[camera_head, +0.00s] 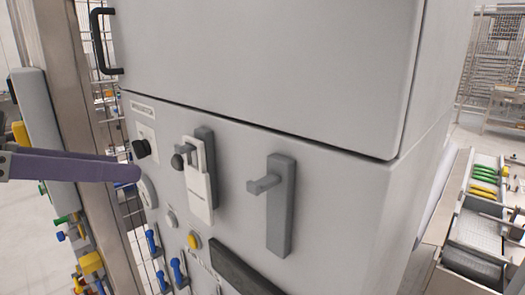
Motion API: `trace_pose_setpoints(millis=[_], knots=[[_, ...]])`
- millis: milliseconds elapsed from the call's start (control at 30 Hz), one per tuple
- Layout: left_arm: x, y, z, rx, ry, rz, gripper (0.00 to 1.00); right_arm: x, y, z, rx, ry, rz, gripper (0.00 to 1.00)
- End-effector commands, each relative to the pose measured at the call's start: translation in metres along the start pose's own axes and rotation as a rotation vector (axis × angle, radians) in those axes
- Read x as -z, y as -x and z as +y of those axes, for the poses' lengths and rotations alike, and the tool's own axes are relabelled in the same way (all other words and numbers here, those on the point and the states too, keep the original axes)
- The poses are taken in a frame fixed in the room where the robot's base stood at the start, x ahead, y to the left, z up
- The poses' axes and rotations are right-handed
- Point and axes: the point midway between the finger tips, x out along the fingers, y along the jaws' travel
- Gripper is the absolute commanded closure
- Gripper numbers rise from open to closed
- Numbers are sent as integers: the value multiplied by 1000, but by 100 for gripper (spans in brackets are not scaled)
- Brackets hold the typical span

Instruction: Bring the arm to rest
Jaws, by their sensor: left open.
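My left gripper (126,168) comes in from the left edge with dark purple fingers. Its fingertips are in front of the grey cabinet (340,210), close to the left part of its control panel. I cannot tell whether they touch the panel. The fingers overlap each other in this view, with a narrow gap showing between them, and I see nothing held. My right gripper is not in view.
The panel carries a black knob (141,148), a white switch plate (197,180), a grey lever handle (280,205) and a yellow button (194,241). Blue-handled valves (178,272) are below. Trays with green and yellow items (484,180) stand at right.

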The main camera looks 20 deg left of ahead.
Motion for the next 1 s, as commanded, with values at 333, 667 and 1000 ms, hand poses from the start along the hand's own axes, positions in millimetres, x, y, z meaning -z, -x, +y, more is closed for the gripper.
trace_pose_setpoints(millis=[333,667,1000], knots=[[-124,-15,49,24,-20,-383,0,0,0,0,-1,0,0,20],[-207,6,101,272,-2,-793,0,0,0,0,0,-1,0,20],[-108,58,126,342,8,-840,0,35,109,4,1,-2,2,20]])
